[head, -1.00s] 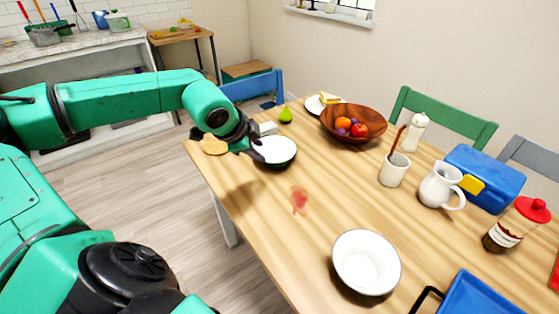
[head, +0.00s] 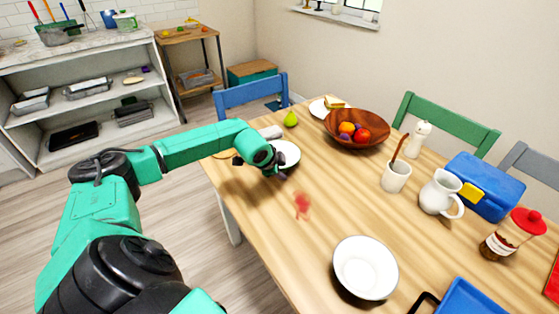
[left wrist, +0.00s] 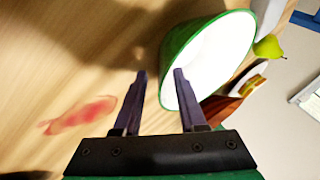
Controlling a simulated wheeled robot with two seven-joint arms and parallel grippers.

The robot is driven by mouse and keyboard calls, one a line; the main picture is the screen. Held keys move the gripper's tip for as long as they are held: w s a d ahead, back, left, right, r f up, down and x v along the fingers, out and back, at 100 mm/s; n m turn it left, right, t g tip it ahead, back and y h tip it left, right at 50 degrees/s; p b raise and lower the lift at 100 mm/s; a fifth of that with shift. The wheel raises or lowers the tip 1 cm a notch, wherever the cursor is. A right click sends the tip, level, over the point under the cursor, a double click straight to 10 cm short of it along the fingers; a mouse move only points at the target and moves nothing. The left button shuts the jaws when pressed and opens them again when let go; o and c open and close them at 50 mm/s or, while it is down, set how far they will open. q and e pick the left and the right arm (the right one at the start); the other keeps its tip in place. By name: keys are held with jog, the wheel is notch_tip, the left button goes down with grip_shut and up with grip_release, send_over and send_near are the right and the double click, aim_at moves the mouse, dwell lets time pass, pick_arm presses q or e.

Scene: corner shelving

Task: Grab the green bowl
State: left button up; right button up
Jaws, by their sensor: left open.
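The green bowl (left wrist: 178,38) has a green outside and a white inside. It stands upright on the wooden table, and in the head view its white inside (head: 290,152) shows partly behind my left gripper (head: 281,172). In the left wrist view my left gripper (left wrist: 159,72) is open and empty. One finger overlaps the bowl's white inside and the other is outside the rim, so the fingers appear to straddle the near rim. I cannot tell whether they touch it. My right gripper is not in view.
A green pear (head: 291,119) and a wooden fruit bowl (head: 343,139) are behind the bowl. A mug (head: 396,176) and a white jug (head: 440,194) stand right. The table's left edge is close.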

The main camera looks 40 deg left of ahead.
pick_arm(q)
jog(key=shift+s+r, duration=0.1)
grip_shut()
dwell(1.2)
